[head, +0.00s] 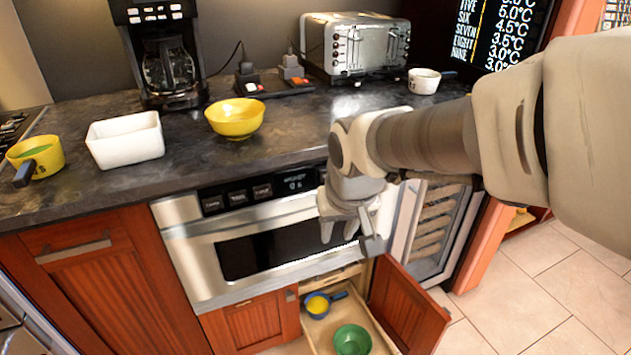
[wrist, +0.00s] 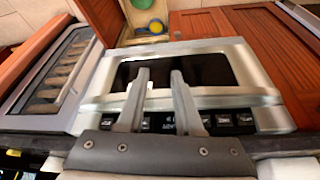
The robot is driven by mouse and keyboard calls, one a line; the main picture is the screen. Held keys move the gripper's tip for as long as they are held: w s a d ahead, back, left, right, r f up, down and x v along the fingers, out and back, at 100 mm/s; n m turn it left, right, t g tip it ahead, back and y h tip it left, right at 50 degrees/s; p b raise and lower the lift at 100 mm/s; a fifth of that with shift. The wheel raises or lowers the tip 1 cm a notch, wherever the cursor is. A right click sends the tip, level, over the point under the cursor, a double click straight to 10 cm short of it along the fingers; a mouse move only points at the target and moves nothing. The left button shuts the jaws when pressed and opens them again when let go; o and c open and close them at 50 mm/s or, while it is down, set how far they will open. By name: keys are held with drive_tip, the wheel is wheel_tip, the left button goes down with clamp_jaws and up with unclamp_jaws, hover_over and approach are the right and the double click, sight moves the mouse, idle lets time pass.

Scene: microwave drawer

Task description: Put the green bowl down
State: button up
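The green bowl (head: 352,340) sits upright in the pulled-out drawer (head: 378,335) below the microwave. Part of the bowl (wrist: 141,3) shows at the top edge of the wrist view. My gripper (head: 349,232) is above and behind the bowl, in front of the microwave's right part, and does not touch the bowl. In the wrist view my gripper (wrist: 159,72) has its fingers apart with nothing between them. It is open and empty.
A small blue-handled pan with yellow inside (head: 318,305) shares the drawer. An open red cabinet door (head: 408,308) stands right of it. The microwave (head: 255,250) is behind. A yellow bowl (head: 234,118), white dish (head: 125,140) and toaster (head: 355,45) stand on the counter.

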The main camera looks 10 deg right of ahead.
drive_tip(key=s+r+t, duration=0.1)
drive_tip(key=s+r, duration=0.4)
drive_tip(key=s, duration=0.6)
drive_tip(key=shift+s+d+r, duration=0.15)
drive_tip(key=shift+s, duration=0.15)
wheel_tip(320, 180, up, 23)
drive_tip(key=p, duration=2.3)
drive_tip(key=shift+r, duration=0.2)
